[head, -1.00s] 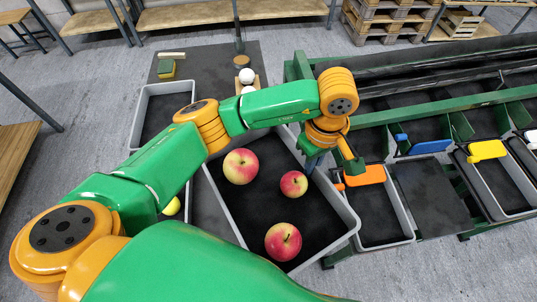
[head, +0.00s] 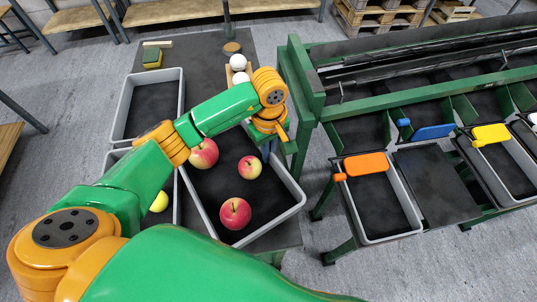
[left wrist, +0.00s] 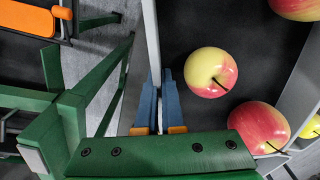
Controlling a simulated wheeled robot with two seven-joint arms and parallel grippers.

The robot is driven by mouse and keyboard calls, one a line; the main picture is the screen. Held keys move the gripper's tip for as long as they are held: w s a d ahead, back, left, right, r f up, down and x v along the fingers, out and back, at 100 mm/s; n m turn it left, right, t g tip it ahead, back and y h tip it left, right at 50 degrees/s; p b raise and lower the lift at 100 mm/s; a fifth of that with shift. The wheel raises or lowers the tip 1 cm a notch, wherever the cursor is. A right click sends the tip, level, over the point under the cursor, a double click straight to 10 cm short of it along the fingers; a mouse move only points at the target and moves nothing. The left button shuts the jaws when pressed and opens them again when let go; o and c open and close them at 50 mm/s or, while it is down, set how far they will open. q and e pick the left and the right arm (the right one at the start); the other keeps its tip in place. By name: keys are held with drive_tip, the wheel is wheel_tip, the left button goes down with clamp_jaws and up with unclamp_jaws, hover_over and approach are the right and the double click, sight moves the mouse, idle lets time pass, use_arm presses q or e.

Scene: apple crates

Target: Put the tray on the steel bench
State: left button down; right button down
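The tray (head: 289,216) is a large grey-walled crate with a dark floor and three red-yellow apples inside. It lies at the right front of the dark-topped steel bench (head: 205,62); whether its whole base rests there I cannot tell. My left gripper (head: 268,150) is at the tray's far right wall, its fingertips partly hidden in the head view. In the left wrist view, its blue fingers (left wrist: 160,88) stand close together on either side of the tray's pale wall (left wrist: 151,35), shut on it. My right gripper is not in view.
Smaller grey trays (head: 182,100) stand left of the tray, one with a yellow ball (head: 159,201). White balls (head: 238,62) sit behind. A green sorting machine (head: 293,85) stands close on the right, with an orange-flapped tray (head: 365,163).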

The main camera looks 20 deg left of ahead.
use_arm(q)
drive_tip(key=shift+d+r, duration=0.1)
drive_tip(key=shift+f, duration=0.25)
drive_tip(key=c, duration=1)
unclamp_jaws()
drive_tip(key=shift+r, duration=0.1)
drive_tip(key=shift+c, duration=0.2)
drive_tip(key=shift+r, duration=0.4)
wheel_tip(320, 180, up, 4)
drive_tip(key=shift+f+b, duration=0.1)
drive_tip(key=shift+b, duration=0.6)
wheel_tip(320, 180, up, 8)
drive_tip(key=shift+f+p, duration=0.15)
drive_tip(key=shift+p, duration=0.2)
